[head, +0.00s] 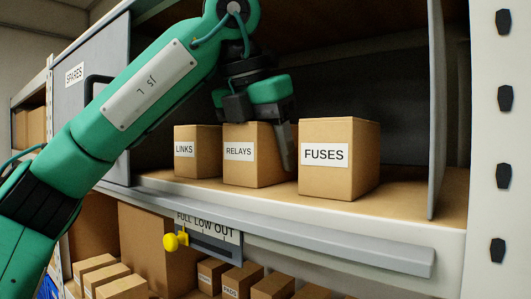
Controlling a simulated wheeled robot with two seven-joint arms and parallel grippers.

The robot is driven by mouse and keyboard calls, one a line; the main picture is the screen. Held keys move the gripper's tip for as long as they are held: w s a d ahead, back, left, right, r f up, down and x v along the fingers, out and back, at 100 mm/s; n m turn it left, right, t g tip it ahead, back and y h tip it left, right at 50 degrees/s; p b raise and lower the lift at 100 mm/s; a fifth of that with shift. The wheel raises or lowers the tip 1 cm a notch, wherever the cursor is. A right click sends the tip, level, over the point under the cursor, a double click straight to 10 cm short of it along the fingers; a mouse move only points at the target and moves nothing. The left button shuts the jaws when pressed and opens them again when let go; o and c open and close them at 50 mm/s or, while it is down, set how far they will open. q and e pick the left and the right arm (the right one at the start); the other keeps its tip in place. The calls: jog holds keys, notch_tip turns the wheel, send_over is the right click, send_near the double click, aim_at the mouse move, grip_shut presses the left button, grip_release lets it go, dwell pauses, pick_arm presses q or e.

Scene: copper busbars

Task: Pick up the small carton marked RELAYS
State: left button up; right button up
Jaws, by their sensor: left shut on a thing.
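The small carton marked RELAYS (240,171) stands upright on the shelf, between two other cartons. My left gripper (262,135) reaches down over it from above. One finger shows along the carton's right side, in the gap beside the FUSES carton; the other finger is hidden. The gripper is shut on the RELAYS carton. The carton appears to rest on the shelf board. My right gripper is not in view.
The LINKS carton (194,165) stands close on the left and the FUSES carton (339,170) on the right. A grey panel marked SPARES (85,62) is at left. More cartons (272,287) fill the lower shelf.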

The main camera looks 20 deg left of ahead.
pick_arm(q)
jog(key=shift+r, duration=0.1)
jog(key=shift+r, duration=0.75)
jog(key=shift+r, duration=0.1)
